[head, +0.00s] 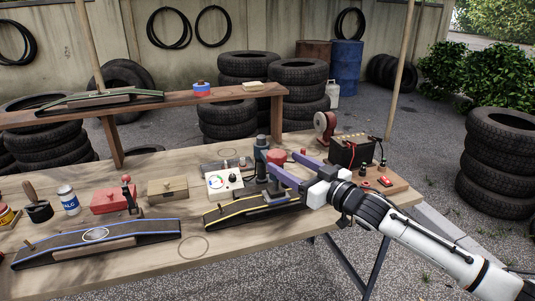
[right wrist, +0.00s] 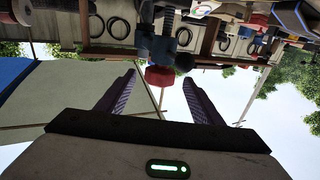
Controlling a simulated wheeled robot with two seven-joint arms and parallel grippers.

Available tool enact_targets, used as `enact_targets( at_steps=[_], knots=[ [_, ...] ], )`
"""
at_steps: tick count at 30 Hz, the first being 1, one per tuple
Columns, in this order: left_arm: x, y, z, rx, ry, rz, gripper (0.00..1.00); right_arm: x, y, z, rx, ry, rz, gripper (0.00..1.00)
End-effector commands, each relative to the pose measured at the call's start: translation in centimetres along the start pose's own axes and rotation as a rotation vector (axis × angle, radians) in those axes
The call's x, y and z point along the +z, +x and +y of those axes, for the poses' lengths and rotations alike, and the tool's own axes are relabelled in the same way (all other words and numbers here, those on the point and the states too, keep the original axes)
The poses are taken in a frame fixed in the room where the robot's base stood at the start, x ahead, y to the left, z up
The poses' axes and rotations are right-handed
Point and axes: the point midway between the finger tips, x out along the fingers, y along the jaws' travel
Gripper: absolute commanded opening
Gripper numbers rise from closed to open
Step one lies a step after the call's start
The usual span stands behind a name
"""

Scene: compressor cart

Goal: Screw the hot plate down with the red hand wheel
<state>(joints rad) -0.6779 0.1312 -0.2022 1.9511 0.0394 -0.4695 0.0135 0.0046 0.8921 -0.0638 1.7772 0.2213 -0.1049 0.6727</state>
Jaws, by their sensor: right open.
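The red hand wheel (head: 277,156) sits on top of a dark clamp (head: 261,150) at the middle of the bench. A grey block (head: 274,196), which looks like the hot plate, lies below it on a yellow-edged black tyre strip (head: 232,214). My right gripper (head: 281,161) reaches in from the right, open, with its two purple fingers around the wheel's height. In the right wrist view, which is upside down, the red hand wheel (right wrist: 160,76) shows between the spread fingers (right wrist: 160,78), with visible space on both sides. My left gripper is not in view.
A white control box (head: 221,183) stands left of the clamp. A black battery (head: 354,150) and a small board (head: 385,184) are on the right. A blue-edged strip (head: 140,238), a red box (head: 106,202) and a wooden box (head: 167,189) occupy the left. A raised shelf (head: 230,94) runs behind.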

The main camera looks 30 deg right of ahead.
Motion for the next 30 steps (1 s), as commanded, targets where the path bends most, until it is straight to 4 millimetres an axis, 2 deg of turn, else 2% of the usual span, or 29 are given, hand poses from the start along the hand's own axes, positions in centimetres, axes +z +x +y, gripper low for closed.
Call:
enact_targets(
  at_steps=[15,21,30],
  knots=[
    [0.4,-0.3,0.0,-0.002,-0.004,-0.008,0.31,-0.1,7.2,0.0,0.001,-0.001,0.001,0.61],
    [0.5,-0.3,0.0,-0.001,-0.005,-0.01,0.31,0.0,8.6,0.0,0.001,-0.002,-0.001,0.61],
    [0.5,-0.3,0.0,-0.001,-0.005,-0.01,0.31,0.1,8.8,-0.1,0.001,-0.002,-0.003,0.61]
  ],
)
